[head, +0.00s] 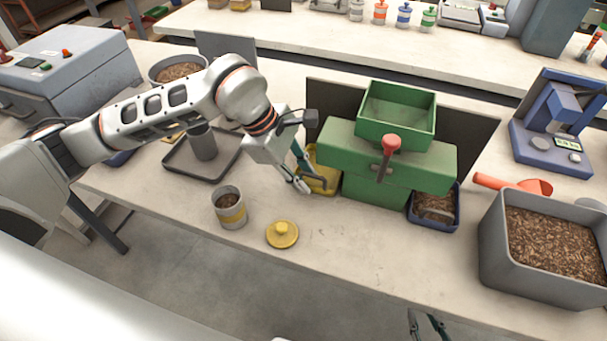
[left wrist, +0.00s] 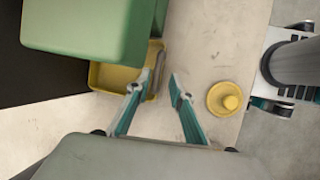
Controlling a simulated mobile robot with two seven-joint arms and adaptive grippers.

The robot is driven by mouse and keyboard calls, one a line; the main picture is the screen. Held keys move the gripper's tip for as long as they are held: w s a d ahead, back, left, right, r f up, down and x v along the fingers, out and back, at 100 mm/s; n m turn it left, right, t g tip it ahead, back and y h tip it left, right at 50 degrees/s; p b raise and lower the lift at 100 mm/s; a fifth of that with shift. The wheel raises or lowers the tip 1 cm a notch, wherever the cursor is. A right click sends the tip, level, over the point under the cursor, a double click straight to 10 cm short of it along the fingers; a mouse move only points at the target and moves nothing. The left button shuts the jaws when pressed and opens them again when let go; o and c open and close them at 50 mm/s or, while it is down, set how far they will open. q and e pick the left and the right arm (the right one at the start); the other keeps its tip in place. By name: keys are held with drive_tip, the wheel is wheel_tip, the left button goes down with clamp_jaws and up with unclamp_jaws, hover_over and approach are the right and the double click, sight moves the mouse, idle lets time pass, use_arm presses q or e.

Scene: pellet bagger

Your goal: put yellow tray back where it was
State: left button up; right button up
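The yellow tray (head: 325,180) sits on the bench against the left side of the green machine (head: 390,160), partly hidden by my left gripper. In the left wrist view the yellow tray (left wrist: 108,78) shows partly under the green machine (left wrist: 85,30); its visible floor looks bare. My left gripper (head: 302,183) is at the tray's outer edge. In the left wrist view its fingers (left wrist: 165,82) are apart, one over the tray's near wall and the other outside it. Contact cannot be told. My right gripper (head: 427,325) shows at the bottom edge, fingers apart and empty, away from the tray.
A yellow lid (head: 282,235) and a pellet-filled can (head: 230,208) stand near the bench's front edge. A dark tray (head: 180,168) with a grey cup is to the left. A blue pellet tray (head: 456,211) and a large grey bin (head: 492,245) are to the right.

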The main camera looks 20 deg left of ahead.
use_arm(q)
drive_tip(key=shift+f, duration=0.1)
drive_tip(key=v, duration=0.8)
drive_tip(key=shift+b, duration=0.3)
drive_tip(key=shift+w, duration=0.1)
